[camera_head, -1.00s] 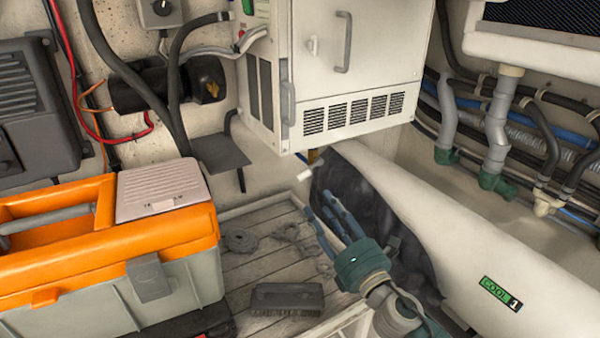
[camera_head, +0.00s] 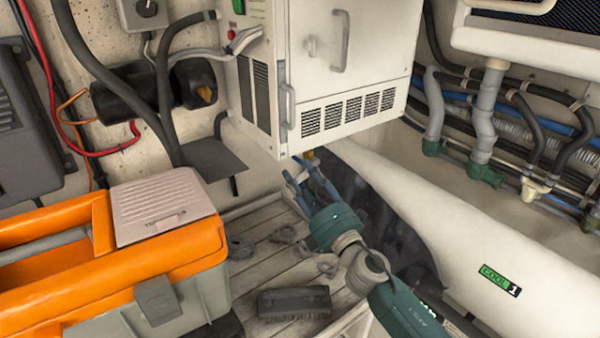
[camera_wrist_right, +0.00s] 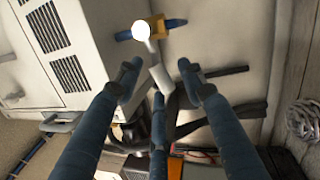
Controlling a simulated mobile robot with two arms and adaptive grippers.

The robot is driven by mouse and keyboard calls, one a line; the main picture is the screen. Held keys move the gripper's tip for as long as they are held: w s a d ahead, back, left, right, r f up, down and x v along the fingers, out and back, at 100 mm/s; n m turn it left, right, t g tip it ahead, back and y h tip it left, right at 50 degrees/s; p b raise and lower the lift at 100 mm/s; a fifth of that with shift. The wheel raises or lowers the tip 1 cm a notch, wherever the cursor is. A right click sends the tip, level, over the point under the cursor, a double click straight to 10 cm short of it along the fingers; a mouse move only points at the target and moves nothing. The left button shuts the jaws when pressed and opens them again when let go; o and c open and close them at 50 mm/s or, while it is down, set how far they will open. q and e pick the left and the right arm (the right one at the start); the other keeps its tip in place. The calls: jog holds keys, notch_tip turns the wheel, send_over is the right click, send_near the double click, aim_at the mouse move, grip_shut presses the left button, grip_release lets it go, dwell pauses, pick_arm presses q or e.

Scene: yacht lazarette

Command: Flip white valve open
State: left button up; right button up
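The white valve handle (camera_wrist_right: 160,76) shows in the right wrist view, with a round white end and a brass body (camera_wrist_right: 157,27) on a blue pipe beside the cabinet. In the head view only a bit of the brass body (camera_head: 308,155) shows under the white cabinet; my fingers hide the handle. My right gripper (camera_head: 303,170) reaches up to the valve there. In the right wrist view its blue fingers (camera_wrist_right: 160,80) are spread apart, with the handle between their tips in the picture. I cannot tell whether they touch it. My left gripper is not in view.
The white cabinet (camera_head: 340,75) hangs just above my right gripper. An orange and grey toolbox (camera_head: 190,240) stands at the left. A brush (camera_head: 293,302) and shackles lie on the slatted wood floor. The white COOL 1 tank (camera_head: 430,210) lies at the right.

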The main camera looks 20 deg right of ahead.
jog(key=shift+w+r, duration=0.1)
jog(key=shift+w, duration=0.25)
jog(key=shift+c, duration=0.7)
grip_shut()
jog(key=r+m+p, duration=0.1)
jog(key=m+p, duration=0.2)
jog(key=shift+a+r+g+h+p, duration=0.1)
jog(key=shift+r+g+h+p, duration=0.2)
jog(key=shift+r+h, duration=0.1)
jog(key=shift+m, duration=0.6)
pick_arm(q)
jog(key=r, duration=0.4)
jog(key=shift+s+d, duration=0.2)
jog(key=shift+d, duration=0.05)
pick_arm(e)
jog(key=shift+f, duration=0.1)
jog(key=shift+o, duration=0.7)
grip_release()
